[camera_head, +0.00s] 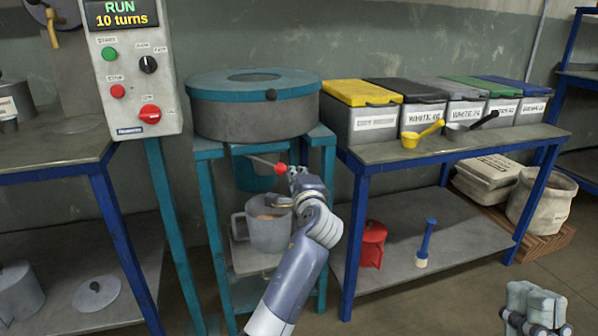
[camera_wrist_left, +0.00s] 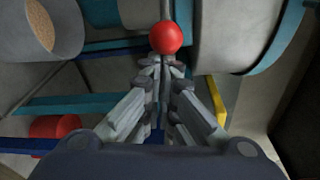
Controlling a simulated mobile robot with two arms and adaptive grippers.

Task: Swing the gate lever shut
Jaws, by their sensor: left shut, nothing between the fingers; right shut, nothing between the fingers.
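The gate lever (camera_head: 264,162) is a thin rod with a red ball knob (camera_head: 281,169), reaching out to the right below the round drum (camera_head: 255,104) on the teal stand. The red knob also shows in the left wrist view (camera_wrist_left: 165,37), just beyond the fingertips. My left gripper (camera_head: 297,173) is shut and empty, with its tips close beside the knob. I cannot tell whether they touch it. A teal outlet (camera_head: 257,176) sits behind the lever. My right gripper (camera_head: 529,327) is shut and empty at the lower right, away from the stand.
A grey jug (camera_head: 270,226) with grainy contents stands below the outlet. A control panel (camera_head: 133,65) reads RUN, 10 turns. Lidded bins (camera_head: 375,124) and a yellow scoop (camera_head: 423,134) stand on the right table. A red container (camera_head: 373,243) is on its lower shelf.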

